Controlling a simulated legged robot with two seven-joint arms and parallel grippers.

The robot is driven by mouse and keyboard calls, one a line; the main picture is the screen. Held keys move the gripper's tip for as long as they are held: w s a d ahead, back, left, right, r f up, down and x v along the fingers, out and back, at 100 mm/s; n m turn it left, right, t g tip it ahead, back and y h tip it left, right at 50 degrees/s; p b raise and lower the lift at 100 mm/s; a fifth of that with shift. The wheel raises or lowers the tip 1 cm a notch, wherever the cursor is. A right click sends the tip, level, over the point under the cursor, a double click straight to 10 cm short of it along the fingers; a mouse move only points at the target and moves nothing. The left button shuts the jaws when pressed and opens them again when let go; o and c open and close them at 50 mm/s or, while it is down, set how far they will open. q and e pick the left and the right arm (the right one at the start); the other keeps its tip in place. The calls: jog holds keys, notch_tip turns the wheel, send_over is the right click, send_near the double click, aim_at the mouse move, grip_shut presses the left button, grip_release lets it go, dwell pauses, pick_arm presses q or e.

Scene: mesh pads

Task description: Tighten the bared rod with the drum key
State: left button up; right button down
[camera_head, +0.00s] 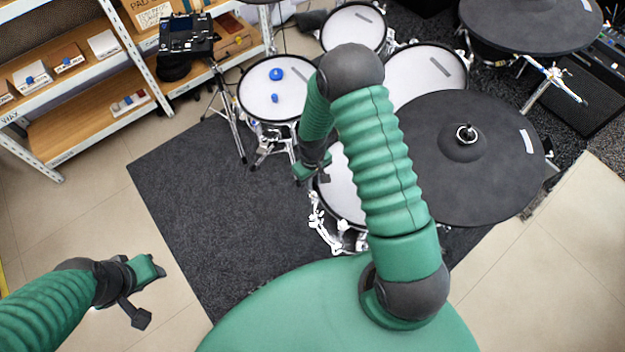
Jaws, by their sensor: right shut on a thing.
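My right gripper (312,170) is at the left rim of the near white mesh drum (342,190), below the forearm. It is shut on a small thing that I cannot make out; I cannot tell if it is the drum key. The near drum has chrome lugs and rods (325,222) along its left and lower rim. Much of this drum is hidden by my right arm. I cannot pick out the bared rod. My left gripper (147,292) is open and empty over the floor at the lower left, far from the drums.
A small white drum (255,103) with two blue pieces (276,74) on its head stands behind. A black cymbal pad (480,175) is right of my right arm. Shelves (95,115) with boxes line the upper left. The dark mat (215,210) is clear on the left.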

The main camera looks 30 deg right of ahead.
dwell(0.4)
jog(key=m, duration=0.3)
jog(key=m+p, duration=0.1)
jog(key=m, duration=0.1)
jog(key=shift+r+m, duration=0.2)
jog(key=shift+m, duration=0.2)
jog(key=m+p, duration=0.1)
jog(key=m, duration=0.2)
jog(key=m+p, duration=0.1)
jog(key=m, duration=0.3)
jog(key=shift+w+a+r+m, duration=0.1)
jog(key=shift+w+r+m, duration=0.05)
jog(key=shift+m, duration=0.15)
jog(key=m+p, duration=0.3)
jog(key=m, duration=0.7)
jog(key=shift+p, duration=0.3)
jog(key=shift+w+m, duration=0.1)
jog(key=shift+m, duration=1.1)
jog(key=shift+f+m, duration=0.35)
jog(key=shift+m, duration=0.25)
